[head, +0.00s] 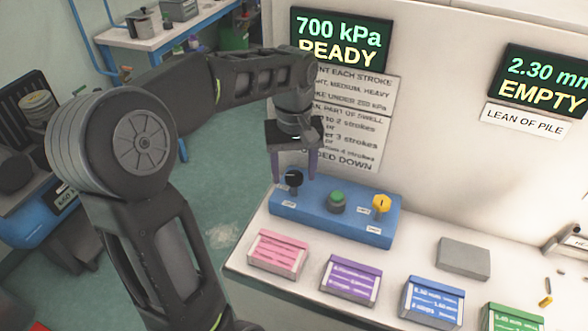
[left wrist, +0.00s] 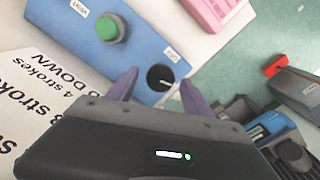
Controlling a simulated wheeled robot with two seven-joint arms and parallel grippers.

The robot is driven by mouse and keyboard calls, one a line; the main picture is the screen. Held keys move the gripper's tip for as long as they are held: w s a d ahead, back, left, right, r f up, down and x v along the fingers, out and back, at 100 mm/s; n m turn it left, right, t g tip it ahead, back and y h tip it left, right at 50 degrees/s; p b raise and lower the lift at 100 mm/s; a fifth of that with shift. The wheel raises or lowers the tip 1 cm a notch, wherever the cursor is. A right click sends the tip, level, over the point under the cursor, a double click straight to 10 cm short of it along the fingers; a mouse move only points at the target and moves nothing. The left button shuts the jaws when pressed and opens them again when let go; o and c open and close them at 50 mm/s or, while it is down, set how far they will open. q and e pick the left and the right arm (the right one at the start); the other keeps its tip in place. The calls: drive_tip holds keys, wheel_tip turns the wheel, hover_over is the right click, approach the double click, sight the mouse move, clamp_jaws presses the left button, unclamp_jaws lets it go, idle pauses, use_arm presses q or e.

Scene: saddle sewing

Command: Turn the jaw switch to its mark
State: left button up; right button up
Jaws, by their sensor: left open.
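A blue control box (head: 318,222) stands on the white bench and carries a black knob (head: 293,178), a green button (head: 337,198) and a yellow knob (head: 381,203). The black knob (left wrist: 160,77) has a pale pointer line in the left wrist view, with a small white label (left wrist: 172,52) beside it, too blurred to read surely. My left gripper (head: 294,172) is open above the black knob, its two purple fingers on either side of it. The fingertips (left wrist: 158,80) flank the knob, and I see no clear contact. My right gripper is not in view.
Pink (head: 277,254), purple (head: 350,279), blue (head: 432,301) and green (head: 512,319) card boxes line the bench front. A grey block (head: 464,258) lies to the right. The wall behind holds displays reading "700 kPa READY" (head: 340,41) and "2.30 mm EMPTY" (head: 545,82).

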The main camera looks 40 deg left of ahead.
use_arm(q)
drive_tip(key=shift+c, duration=0.4)
clamp_jaws()
drive_tip(key=shift+m, duration=1.6)
drive_tip(key=shift+o, duration=0.4)
unclamp_jaws()
drive_tip(key=shift+r, duration=0.1)
